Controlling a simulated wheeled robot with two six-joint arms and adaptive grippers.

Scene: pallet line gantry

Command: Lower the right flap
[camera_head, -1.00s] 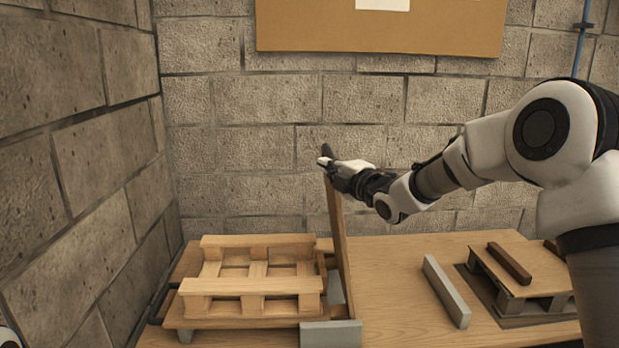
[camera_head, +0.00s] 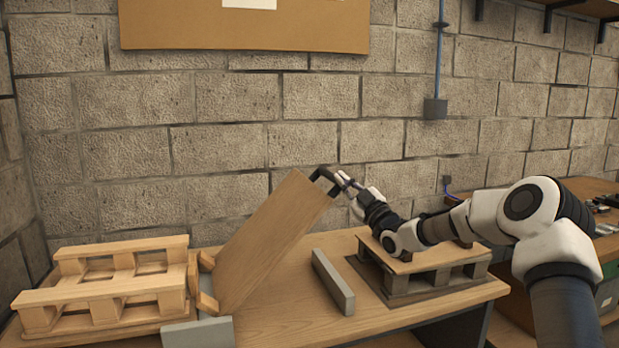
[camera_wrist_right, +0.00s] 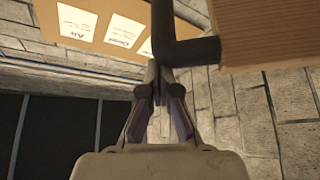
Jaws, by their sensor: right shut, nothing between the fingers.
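The right flap (camera_head: 268,243) is a flat wooden board hinged at its lower edge beside the left pallet. It leans to the right, with its upper edge raised well above the table. A black angled handle (camera_head: 326,174) sits at its top corner. My right gripper (camera_head: 343,181) is shut with nothing between its fingers, right at the handle. In the right wrist view, the closed fingertips (camera_wrist_right: 159,82) are against or just beside the handle (camera_wrist_right: 190,50), and the flap (camera_wrist_right: 268,35) fills the upper right. My left gripper is not in view.
A wooden pallet (camera_head: 100,290) stands left of the flap. A loose grey bar (camera_head: 333,282) lies on the table (camera_head: 285,310) to the flap's right. Beyond it, a small pallet (camera_head: 440,262) on a dark mat is partly behind my right arm. A block wall stands behind.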

